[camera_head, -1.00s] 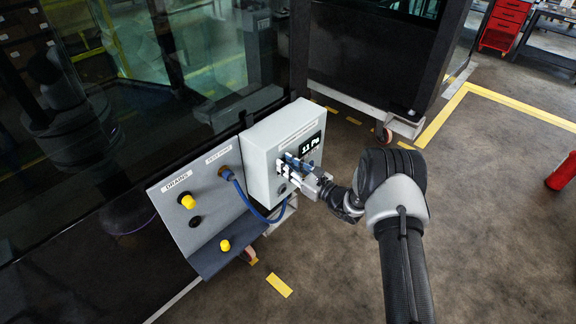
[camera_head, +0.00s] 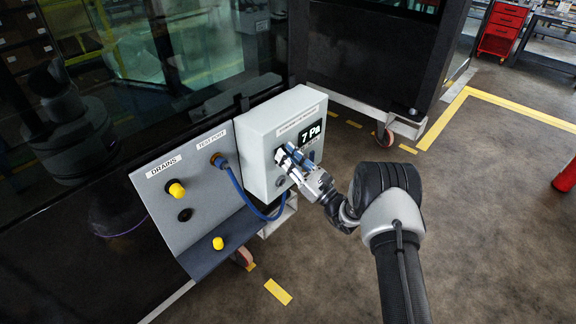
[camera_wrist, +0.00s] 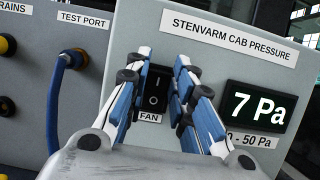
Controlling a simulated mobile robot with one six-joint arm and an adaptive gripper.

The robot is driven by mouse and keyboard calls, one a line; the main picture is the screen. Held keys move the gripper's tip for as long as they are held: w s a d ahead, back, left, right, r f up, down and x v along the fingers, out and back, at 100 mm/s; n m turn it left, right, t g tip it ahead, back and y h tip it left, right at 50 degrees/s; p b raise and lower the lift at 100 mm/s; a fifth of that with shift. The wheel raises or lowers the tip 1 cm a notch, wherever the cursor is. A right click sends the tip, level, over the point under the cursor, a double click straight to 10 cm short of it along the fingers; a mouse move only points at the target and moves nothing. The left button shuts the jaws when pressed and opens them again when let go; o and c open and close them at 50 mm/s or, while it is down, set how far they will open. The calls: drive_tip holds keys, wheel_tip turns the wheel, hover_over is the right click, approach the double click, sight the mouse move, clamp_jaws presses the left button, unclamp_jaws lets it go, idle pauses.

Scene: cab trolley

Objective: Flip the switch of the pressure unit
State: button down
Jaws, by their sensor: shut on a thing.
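The pressure unit is a pale grey box (camera_head: 253,140) labelled STENVARM CAB PRESSURE in the wrist view (camera_wrist: 140,22). Its display (camera_head: 311,134) reads 7 Pa, also in the wrist view (camera_wrist: 257,112). Left of the display is a black rocker switch (camera_wrist: 154,90) marked I and O, with a FAN label (camera_wrist: 149,117) below it. Which way the rocker is tilted is hard to tell. My gripper (camera_head: 287,158) is at the box front. In the wrist view its blue and white fingers (camera_wrist: 163,57) flank the switch and are shut on it.
A sloped grey panel (camera_head: 205,180) to the left carries yellow knobs and a test port (camera_head: 219,160). A blue hose (camera_head: 237,190) loops from that port towards the box. A black cabinet (camera_head: 375,75) on castors stands behind right. The floor at right is mostly clear.

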drive_tip(key=shift+y, duration=0.3)
drive_tip(key=c, duration=1.4)
unclamp_jaws()
drive_tip(key=shift+o, duration=0.2)
drive_tip(key=v, duration=1.2)
drive_tip(key=shift+f, duration=0.1)
